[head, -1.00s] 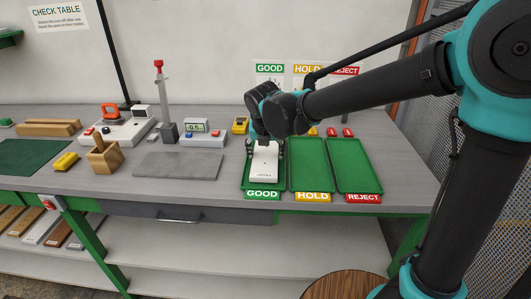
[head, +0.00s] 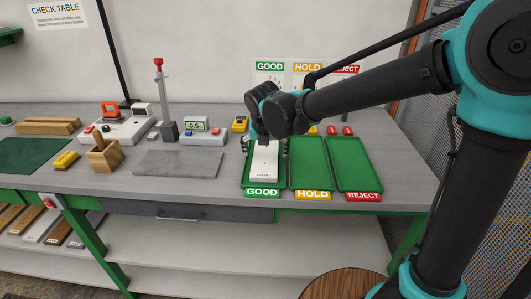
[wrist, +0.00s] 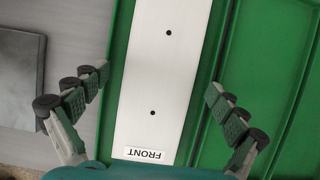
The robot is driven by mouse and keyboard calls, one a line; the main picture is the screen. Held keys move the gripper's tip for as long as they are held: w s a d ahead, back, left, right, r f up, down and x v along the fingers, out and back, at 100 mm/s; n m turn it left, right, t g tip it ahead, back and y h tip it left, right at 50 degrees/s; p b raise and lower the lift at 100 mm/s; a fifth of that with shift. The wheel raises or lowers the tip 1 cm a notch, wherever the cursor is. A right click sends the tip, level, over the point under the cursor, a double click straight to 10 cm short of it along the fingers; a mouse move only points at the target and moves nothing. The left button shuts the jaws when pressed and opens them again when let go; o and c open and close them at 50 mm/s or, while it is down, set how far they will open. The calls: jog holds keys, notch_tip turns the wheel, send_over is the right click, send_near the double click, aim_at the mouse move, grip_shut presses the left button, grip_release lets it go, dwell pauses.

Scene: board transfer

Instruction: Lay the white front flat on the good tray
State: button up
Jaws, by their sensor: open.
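The white front (head: 264,163) lies flat in the good tray (head: 246,180), the green tray at the left of the row. In the wrist view the white front (wrist: 165,70) shows two dark holes and a FRONT label near its end. My gripper (head: 265,140) is above the far part of the white front and hides some of it. In the wrist view my gripper (wrist: 158,85) is open, with one finger on each side of the board and apart from it.
The hold tray (head: 310,165) and reject tray (head: 355,165) stand empty to the right. A grey slab (head: 178,164) lies to the left, with a wooden block holder (head: 104,156) beyond it. A small display device (head: 203,132) stands behind the slab.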

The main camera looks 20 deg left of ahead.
jog(key=v, duration=1.2)
jog(key=shift+f, duration=0.1)
